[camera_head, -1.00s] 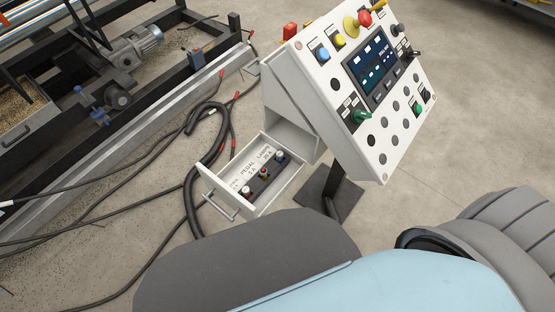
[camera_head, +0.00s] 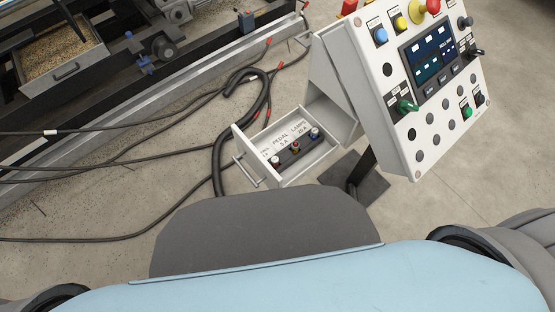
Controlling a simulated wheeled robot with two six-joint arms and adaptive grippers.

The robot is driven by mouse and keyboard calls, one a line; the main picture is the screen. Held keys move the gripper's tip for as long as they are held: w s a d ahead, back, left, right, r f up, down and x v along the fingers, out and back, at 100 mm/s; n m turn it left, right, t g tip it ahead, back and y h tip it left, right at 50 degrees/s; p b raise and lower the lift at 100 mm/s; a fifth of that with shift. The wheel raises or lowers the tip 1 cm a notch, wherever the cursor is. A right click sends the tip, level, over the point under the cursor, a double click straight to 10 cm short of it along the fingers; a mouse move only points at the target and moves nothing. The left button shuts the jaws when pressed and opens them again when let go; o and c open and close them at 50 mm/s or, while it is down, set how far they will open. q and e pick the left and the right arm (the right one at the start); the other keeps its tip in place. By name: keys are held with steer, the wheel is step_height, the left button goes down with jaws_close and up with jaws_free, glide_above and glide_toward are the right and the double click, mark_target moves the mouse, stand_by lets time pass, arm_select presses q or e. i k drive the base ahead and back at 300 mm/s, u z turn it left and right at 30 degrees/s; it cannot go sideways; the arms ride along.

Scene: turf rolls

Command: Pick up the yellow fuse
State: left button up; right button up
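No fuse shows as clearly yellow. An open white drawer (camera_head: 238,143) below the control panel holds a dark strip (camera_head: 305,143) with three small fuse-like parts. Neither of my grippers is in view.
The white control panel (camera_head: 408,140) with buttons, knobs and a screen stands above and right of the drawer on a dark base plate (camera_head: 372,192). Black cables (camera_head: 216,165) lie on the floor to the left. A metal machine frame (camera_head: 195,62) runs along the upper left.

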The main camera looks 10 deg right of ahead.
mark_target(296, 145)
steer(key=u, duration=2.4)
steer(key=k, duration=1.65)
steer(key=z, duration=2.65)
